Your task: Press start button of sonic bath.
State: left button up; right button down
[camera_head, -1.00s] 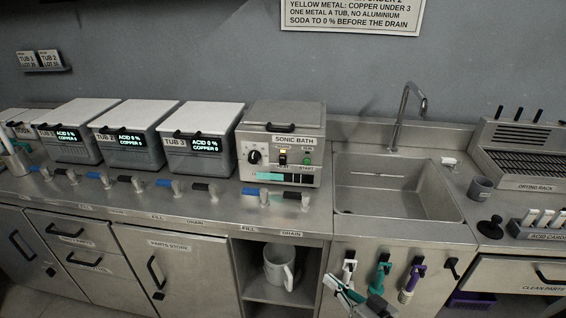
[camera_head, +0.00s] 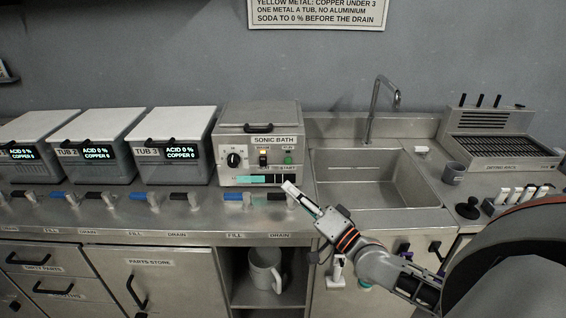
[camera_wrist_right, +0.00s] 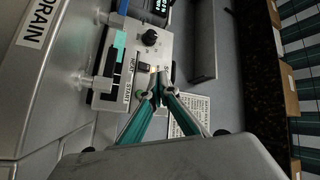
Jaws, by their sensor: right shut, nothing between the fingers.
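The sonic bath (camera_head: 230,118) is a grey metal box with a closed lid, left of the sink in the head view. Its front panel has a black knob (camera_head: 234,160), a switch with an amber lamp (camera_head: 263,155) and the green start button (camera_head: 288,158). My right gripper (camera_head: 287,186) is shut and empty, its tip just in front of and below the button in the picture. My left gripper is out of view.
Several lidded tubs, including Tub 3 (camera_head: 170,127), stand left of the bath. Drain and fill handles (camera_head: 233,197) line the counter's front. The sink (camera_head: 372,178) lies right, with a drying rack (camera_head: 497,138) beyond. A jug (camera_head: 264,270) stands on the shelf below.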

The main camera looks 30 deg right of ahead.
aim_at(288, 161)
jog(key=w+d+b, duration=0.1)
jog(key=w, duration=0.1)
jog(key=w+d+b, duration=0.1)
jog(key=w, duration=0.1)
jog(key=w+d+b, duration=0.1)
jog(key=w, duration=0.1)
jog(key=shift+d+f, duration=0.1)
jog(key=shift+d, duration=0.2)
jog(key=shift+w+d+b, duration=0.5)
jog(key=shift+w, duration=0.25)
dwell(0.5)
jog(key=shift+w, duration=0.1)
dwell(0.4)
jog(key=shift+w+d, duration=0.2)
jog(key=shift+w, duration=0.05)
